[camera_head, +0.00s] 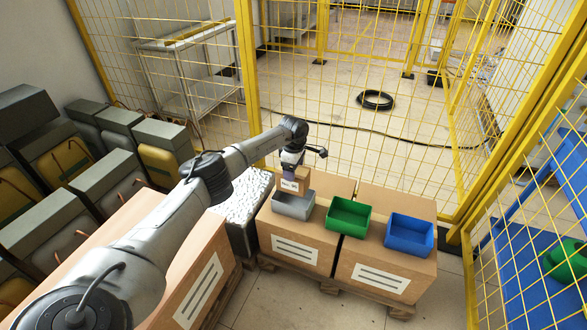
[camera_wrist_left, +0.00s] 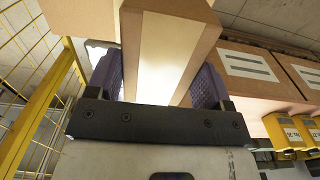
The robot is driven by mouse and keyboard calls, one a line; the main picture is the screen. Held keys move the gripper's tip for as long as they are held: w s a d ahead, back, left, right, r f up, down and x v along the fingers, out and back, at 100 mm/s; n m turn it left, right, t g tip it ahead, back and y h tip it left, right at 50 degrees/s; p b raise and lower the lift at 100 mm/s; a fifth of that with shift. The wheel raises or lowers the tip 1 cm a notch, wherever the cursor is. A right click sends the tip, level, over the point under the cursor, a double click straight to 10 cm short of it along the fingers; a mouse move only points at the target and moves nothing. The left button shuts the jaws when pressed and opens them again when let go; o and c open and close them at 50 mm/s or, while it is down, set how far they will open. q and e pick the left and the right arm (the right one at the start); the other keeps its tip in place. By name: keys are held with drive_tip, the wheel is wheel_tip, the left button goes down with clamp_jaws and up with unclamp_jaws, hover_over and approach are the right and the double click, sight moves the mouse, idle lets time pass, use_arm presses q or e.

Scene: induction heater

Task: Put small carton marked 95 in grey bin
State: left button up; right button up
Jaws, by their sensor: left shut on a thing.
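My left gripper (camera_head: 293,170) is shut on a small brown carton (camera_head: 297,184), just above the grey bin (camera_head: 294,206). The carton has a pale label, too small to read, so I cannot confirm a 95. In the left wrist view the carton (camera_wrist_left: 168,42) sits between the purple finger pads, with a pale strip down the face towards the camera. The grey bin stands open on a large cardboard box; its inside is partly hidden by the carton. I cannot tell whether the carton's bottom is inside the bin's rim. My right gripper is not in view.
A green bin (camera_head: 348,215) and a blue bin (camera_head: 409,235) stand to the right of the grey bin on large boxes (camera_head: 385,272). Yellow mesh fencing (camera_head: 350,100) rises behind.

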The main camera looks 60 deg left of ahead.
use_arm(q)
drive_tip(key=shift+f+b, duration=1.1)
drive_tip(key=shift+f, duration=0.35)
drive_tip(key=shift+f+b, duration=0.55)
drive_tip(key=shift+f, duration=1.3)
drive_tip(key=o, duration=1.5)
wheel_tip(320, 180, up, 12)
drive_tip(key=p, duration=0.7)
drive_tip(key=shift+r, duration=0.25)
drive_tip(key=shift+r+p, duration=0.55)
drive_tip(key=shift+r, duration=0.15)
